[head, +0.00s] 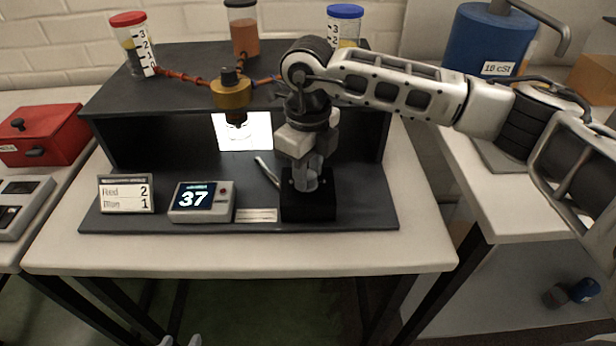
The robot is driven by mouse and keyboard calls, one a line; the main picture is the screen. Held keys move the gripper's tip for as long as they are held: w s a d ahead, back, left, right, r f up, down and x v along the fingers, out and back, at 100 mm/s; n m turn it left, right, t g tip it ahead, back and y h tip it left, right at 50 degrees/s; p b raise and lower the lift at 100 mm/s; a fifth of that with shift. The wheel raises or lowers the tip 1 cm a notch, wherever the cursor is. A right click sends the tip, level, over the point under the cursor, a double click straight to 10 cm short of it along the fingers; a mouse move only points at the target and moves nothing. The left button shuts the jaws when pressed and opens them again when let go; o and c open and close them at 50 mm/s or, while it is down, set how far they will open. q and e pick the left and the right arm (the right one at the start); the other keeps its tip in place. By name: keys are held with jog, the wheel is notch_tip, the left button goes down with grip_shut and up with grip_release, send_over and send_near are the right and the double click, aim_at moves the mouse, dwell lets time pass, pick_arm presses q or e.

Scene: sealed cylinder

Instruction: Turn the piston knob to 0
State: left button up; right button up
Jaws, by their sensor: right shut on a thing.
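A clear cylinder (306,180) stands upright in a black block (308,206) at the front right of the dark stand. My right gripper (309,153) reaches down onto the cylinder's top from above and is shut on what appears to be the piston knob. The jaws hide the knob and its marking. A small display box (201,202) left of the block reads 37. My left gripper (180,342) shows only as two pale fingertips at the bottom edge, with a gap between them. It is open, below the table's front edge.
A silver lever (266,172) leans beside the block. A brass valve (231,94) with orange tubes hangs above a lit white panel (243,131). Several capped jars stand on the shelf. The table front (240,256) is clear.

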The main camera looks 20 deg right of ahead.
pick_arm(q)
jog(key=shift+w+d+f+b, duration=0.1)
jog(key=shift+d+f+b, duration=0.1)
jog(key=shift+b, duration=0.4)
pick_arm(e)
jog(key=shift+n, duration=1.1)
jog(key=shift+r, duration=0.1)
pick_arm(q)
jog(key=shift+n, duration=0.3)
pick_arm(e)
jog(key=o, duration=1)
jog(key=shift+c, duration=0.2)
notch_tip(320, 180, up, 16)
